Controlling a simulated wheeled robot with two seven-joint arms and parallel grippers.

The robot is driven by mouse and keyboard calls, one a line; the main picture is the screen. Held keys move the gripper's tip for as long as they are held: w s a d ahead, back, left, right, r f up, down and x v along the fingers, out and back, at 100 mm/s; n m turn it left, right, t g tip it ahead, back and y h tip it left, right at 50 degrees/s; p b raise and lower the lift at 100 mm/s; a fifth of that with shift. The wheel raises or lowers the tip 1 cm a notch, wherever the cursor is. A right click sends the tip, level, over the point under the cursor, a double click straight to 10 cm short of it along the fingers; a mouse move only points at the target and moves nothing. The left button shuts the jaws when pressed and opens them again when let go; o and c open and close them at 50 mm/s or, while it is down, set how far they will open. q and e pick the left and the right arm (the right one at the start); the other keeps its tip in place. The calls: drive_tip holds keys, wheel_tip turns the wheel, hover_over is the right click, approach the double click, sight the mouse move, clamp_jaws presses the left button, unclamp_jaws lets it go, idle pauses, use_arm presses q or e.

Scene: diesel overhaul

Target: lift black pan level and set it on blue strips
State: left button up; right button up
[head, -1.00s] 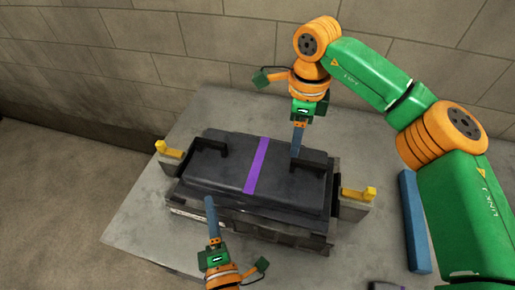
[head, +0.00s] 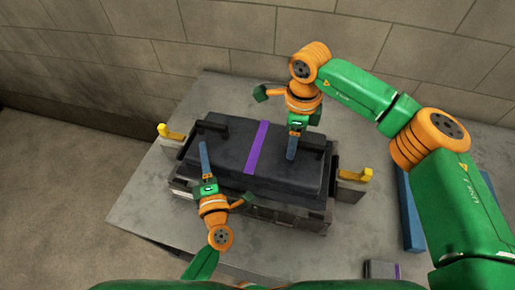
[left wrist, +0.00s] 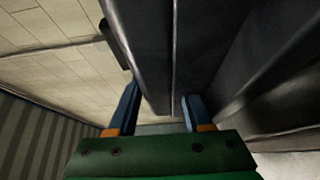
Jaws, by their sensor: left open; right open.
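The black pan (head: 238,160), with a purple stripe across its middle, lies on a dark block-like body (head: 270,212) on the grey table. It has a black handle at the left end (head: 212,127) and one at the right end (head: 311,147). My left gripper (head: 204,153) is open over the pan's left part, near the left handle. In the left wrist view its two blue fingers (left wrist: 157,112) stand apart with dark surfaces beyond them. My right gripper (head: 291,153) is open beside the right handle. A blue strip (head: 411,215) lies at the right, partly hidden by my right arm.
Yellow-topped brackets stand at the left (head: 168,133) and right (head: 354,177) ends of the body. A small dark piece with a purple mark (head: 380,269) lies at the front right. A block wall (head: 240,55) rises behind the table (head: 140,205).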

use_arm(q)
drive_tip(key=shift+w, duration=0.45)
use_arm(e)
drive_tip(key=shift+w+f, duration=0.1)
drive_tip(key=shift+f, duration=0.15)
use_arm(q)
drive_tip(key=shift+s, duration=0.1)
drive_tip(key=c, duration=0.6)
use_arm(e)
drive_tip(key=c, duration=0.6)
use_arm(q)
clamp_jaws()
use_arm(e)
clamp_jaws()
drive_tip(key=shift+r, duration=0.15)
